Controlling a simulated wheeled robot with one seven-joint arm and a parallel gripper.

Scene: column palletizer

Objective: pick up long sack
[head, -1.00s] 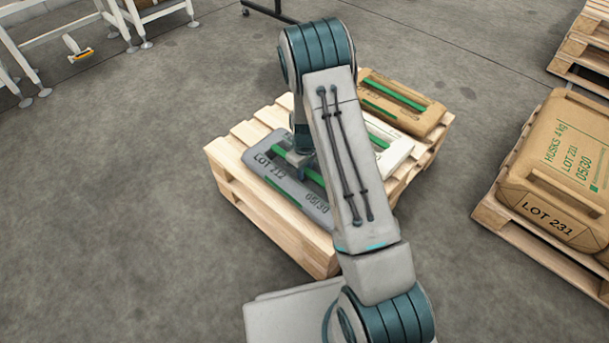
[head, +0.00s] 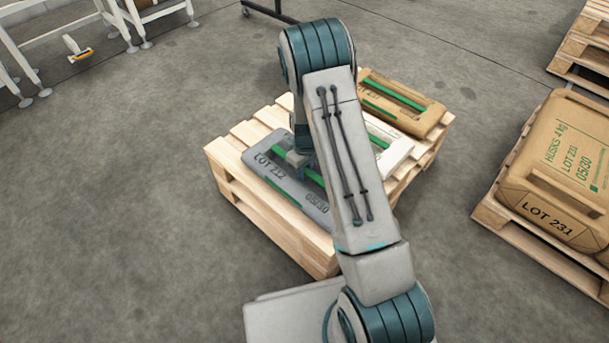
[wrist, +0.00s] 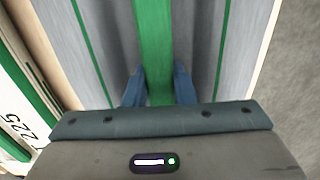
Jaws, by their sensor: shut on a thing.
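A grey sack (head: 290,190) with green stripes, marked "LOT 212" and "05/30", lies flat along the front left side of a wooden pallet. It appears to be the long sack. My gripper (head: 299,160) is down at its top, partly hidden by my arm in the head view. In the wrist view, the blue fingers of my gripper (wrist: 159,88) straddle the green strap (wrist: 154,35) along the middle of the grey sack (wrist: 205,50) and are shut on it. The sack appears to rest on the pallet.
A white sack (head: 395,153) and a brown sack (head: 405,105) lie behind on the same pallet (head: 235,195). A large brown sack marked "LOT 231" (head: 565,170) stands on another pallet at right. Open floor lies to the left; white frames (head: 50,40) stand far left.

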